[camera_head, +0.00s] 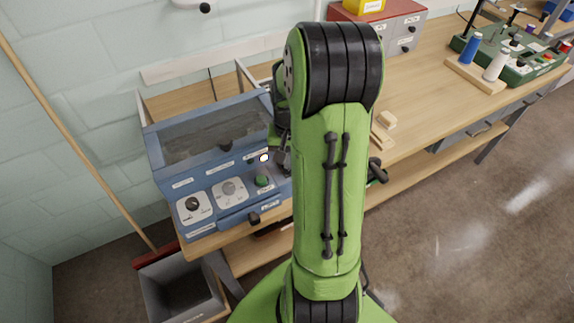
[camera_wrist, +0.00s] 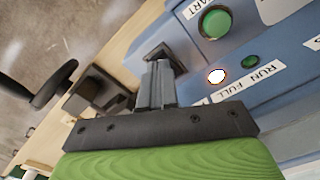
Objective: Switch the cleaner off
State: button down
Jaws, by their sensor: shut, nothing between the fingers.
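The cleaner (camera_head: 215,160) is a blue box with a clear lid on the bench. Its sloped front panel has two dials, a green START button (camera_wrist: 215,22), a lit white lamp (camera_wrist: 217,76) and a small green lamp (camera_wrist: 250,62). My gripper (camera_wrist: 158,66) is shut and empty at the panel's edge, beside the lamps. Its tips are right at a dark square fitting (camera_wrist: 178,60), which may be the switch. The fingers partly hide it, and I cannot tell whether they touch. In the head view, my arm covers that end of the panel.
A black knob (camera_head: 254,218) sticks out at the cleaner's front. A grey bin (camera_head: 180,287) stands on the floor below. Small wooden blocks (camera_head: 386,121) lie on the bench right of my arm. A green spool station (camera_head: 520,62) stands farther right.

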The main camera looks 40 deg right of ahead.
jog(key=shift+f+b, duration=0.65)
jog(key=shift+f, duration=0.15)
jog(key=shift+r, duration=0.15)
notch_tip(320, 180, up, 7)
jog(key=p, duration=0.6)
dwell(0.5)
